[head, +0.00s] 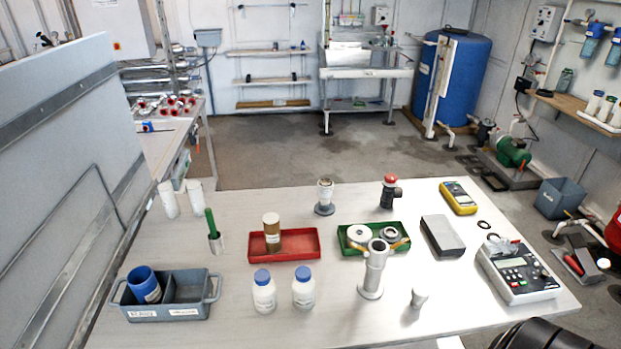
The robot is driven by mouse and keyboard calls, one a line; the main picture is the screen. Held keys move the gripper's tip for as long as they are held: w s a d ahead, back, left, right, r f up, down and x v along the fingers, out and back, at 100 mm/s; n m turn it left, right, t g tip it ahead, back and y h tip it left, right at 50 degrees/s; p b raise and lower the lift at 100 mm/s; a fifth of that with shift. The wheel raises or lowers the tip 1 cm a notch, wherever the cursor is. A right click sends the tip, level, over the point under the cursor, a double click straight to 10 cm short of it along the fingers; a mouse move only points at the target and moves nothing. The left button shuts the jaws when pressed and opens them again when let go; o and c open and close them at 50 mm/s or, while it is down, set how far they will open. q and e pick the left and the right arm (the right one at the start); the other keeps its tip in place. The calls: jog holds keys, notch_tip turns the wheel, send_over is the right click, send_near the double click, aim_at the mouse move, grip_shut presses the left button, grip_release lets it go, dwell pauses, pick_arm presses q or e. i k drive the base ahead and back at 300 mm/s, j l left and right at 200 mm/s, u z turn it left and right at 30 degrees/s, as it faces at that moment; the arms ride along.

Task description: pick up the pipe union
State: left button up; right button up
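No thing on the table is plainly marked as the pipe union. A grey ring-shaped fitting (389,235) lies in the green tray (345,249), beside a white round part (359,234); it may be the union, but I cannot tell surely. A grey pipe fitting (372,272) with a side branch stands upright in front of the tray and hides part of it. A dark part of mine shows at the bottom right edge, with no fingertips visible. My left gripper is out of view.
A red tray (301,247) holds a brown jar (272,232). Two blue-capped bottles (264,293) stand in front. A grey caddy (188,313) is at left. A grey block (442,235), yellow meter (457,197) and control box (518,274) are at right.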

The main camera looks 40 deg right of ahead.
aim_at(325, 208)
jog(key=z, duration=1.2)
jog(key=u, duration=0.1)
